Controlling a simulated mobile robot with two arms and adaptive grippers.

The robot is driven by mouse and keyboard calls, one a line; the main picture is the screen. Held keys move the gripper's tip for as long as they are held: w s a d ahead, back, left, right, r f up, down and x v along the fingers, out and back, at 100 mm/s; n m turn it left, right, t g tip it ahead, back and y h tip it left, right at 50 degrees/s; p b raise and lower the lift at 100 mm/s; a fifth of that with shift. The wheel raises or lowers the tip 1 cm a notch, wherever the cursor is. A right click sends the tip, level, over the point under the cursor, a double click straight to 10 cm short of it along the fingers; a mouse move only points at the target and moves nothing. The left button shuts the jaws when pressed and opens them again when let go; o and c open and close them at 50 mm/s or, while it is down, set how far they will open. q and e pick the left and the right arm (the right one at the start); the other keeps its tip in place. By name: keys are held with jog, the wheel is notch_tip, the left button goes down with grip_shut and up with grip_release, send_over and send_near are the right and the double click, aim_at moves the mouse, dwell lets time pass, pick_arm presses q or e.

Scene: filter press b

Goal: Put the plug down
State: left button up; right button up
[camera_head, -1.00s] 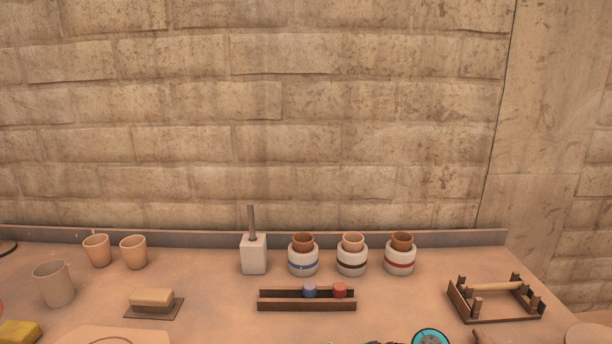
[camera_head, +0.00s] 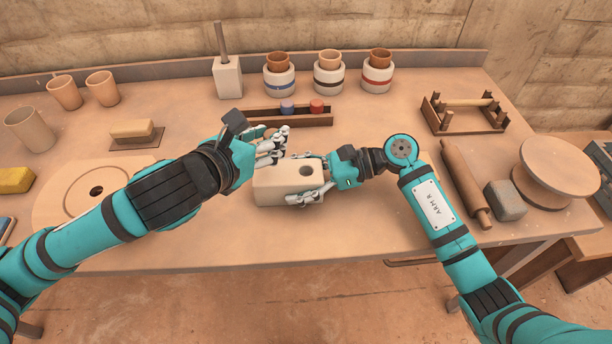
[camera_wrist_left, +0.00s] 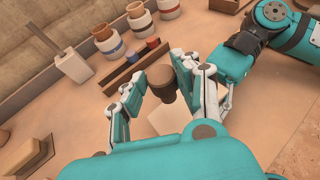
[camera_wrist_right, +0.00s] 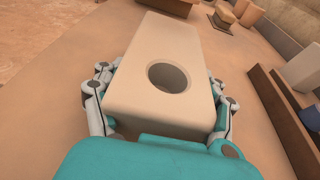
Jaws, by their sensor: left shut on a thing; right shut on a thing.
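My left gripper (camera_head: 272,148) is shut on a dark brown plug (camera_wrist_left: 161,84), which shows between its fingers in the left wrist view. The plug is above the worktop and near the pale block (camera_head: 275,187); the head view hides it behind the fingers. My right gripper (camera_head: 308,180) is shut on the block, with fingers along two opposite sides. The block's round hole (camera_wrist_right: 170,76) faces up and looks empty. A brown rack (camera_head: 303,121) just behind holds a blue plug (camera_head: 287,106) and a red plug (camera_head: 317,105); its left part looks empty.
White jars with blue (camera_head: 279,82), dark (camera_head: 328,80) and red (camera_head: 376,79) bands stand behind the rack, brown cups on top. A brush (camera_head: 131,130), a round board (camera_head: 60,212) and cups are left. A wooden stand (camera_head: 462,118), roller (camera_head: 466,185) and grey block (camera_head: 505,200) are right.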

aim_at(300, 176)
pick_arm(q)
jog(key=d+r+m+g+h, duration=0.2)
jog(key=d+r, duration=0.2)
jog(key=d, duration=0.1)
jog(key=shift+m, duration=0.3)
jog(key=f, duration=1)
jog(key=shift+s+d+f, duration=0.1)
jog(key=shift+s+d, duration=0.1)
jog(key=shift+s, duration=0.15)
jog(key=shift+f, duration=0.2)
jog(key=o, duration=1)
